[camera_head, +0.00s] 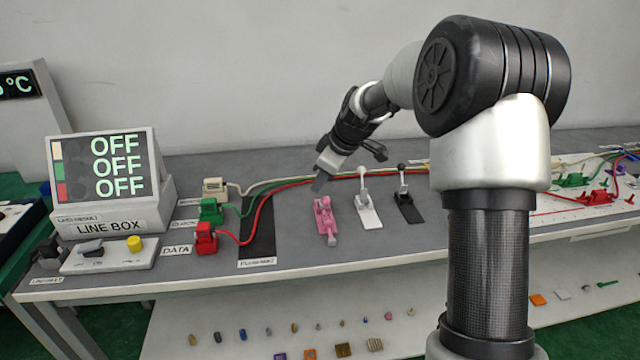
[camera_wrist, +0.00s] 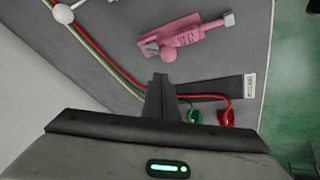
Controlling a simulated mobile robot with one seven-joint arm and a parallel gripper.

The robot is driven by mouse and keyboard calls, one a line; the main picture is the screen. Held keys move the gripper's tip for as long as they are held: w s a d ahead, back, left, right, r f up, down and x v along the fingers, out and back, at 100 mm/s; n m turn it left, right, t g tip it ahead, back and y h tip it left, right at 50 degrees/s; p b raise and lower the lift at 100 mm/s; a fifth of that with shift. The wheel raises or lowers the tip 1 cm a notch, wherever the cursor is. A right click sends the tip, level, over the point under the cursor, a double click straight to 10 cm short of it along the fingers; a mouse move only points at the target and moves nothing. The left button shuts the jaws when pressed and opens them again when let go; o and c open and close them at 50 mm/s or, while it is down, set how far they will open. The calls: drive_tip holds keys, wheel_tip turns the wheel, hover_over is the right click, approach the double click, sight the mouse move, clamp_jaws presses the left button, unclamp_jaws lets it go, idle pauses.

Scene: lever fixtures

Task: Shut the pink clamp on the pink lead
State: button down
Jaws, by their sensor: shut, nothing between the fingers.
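The pink clamp (camera_head: 325,222) is fixed to the bench top, left of two other clamps. No upright lever shows on it in the head view; its parts lie low along the base. It also shows in the wrist view (camera_wrist: 186,36), with a round pink knob at its near end and a pale block at its far end. I cannot make out a separate pink lead. My gripper (camera_head: 319,184) is shut and empty, above and just behind the clamp's back end. In the wrist view my fingertips (camera_wrist: 160,80) point towards the knob, with no visible contact.
A white clamp (camera_head: 368,212) and a black clamp (camera_head: 408,209) with upright levers stand right of the pink one. Red (camera_head: 262,205), green and cream leads run behind. The line box (camera_head: 110,226) reads OFF on three lines.

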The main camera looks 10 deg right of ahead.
drive_tip(key=shift+r, duration=0.5)
drive_tip(key=s+r+p, duration=0.2)
drive_tip(key=s+r, duration=0.1)
drive_tip(key=s, duration=0.6)
drive_tip(key=shift+a, duration=0.25)
